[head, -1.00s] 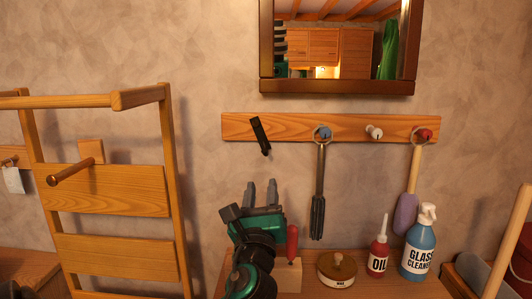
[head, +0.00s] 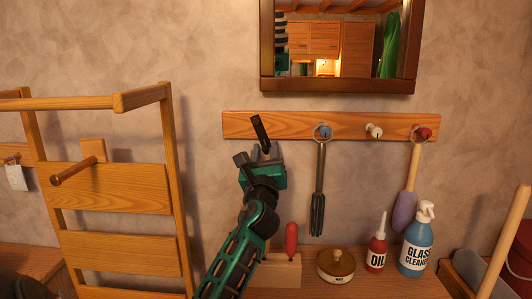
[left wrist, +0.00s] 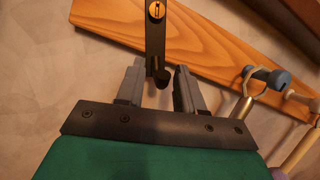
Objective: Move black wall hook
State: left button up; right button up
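The black wall hook (head: 260,130) is a dark, slightly tilted strip on the left part of the wooden wall rail (head: 350,126). In the left wrist view the hook (left wrist: 155,35) hangs down in front of the rail, and its lower end lies between the two finger tips. My left gripper (head: 262,154) is open just below the hook; in the left wrist view the gripper (left wrist: 160,88) has its grey fingers apart on either side of the hook's lower end, with gaps visible. My right gripper is not in view.
A grey tool (head: 318,190) hangs from the blue peg, right of the hook. A brush with a purple head (head: 404,212) hangs from the red peg. Below stand a red-handled tool (head: 291,240), a round tin (head: 336,266), an oil bottle (head: 377,252) and glass cleaner (head: 417,245). A wooden rack (head: 110,190) stands left.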

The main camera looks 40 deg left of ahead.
pick_arm(q)
jog(key=shift+c, duration=0.2)
grip_shut()
jog(key=shift+w+d, duration=0.1)
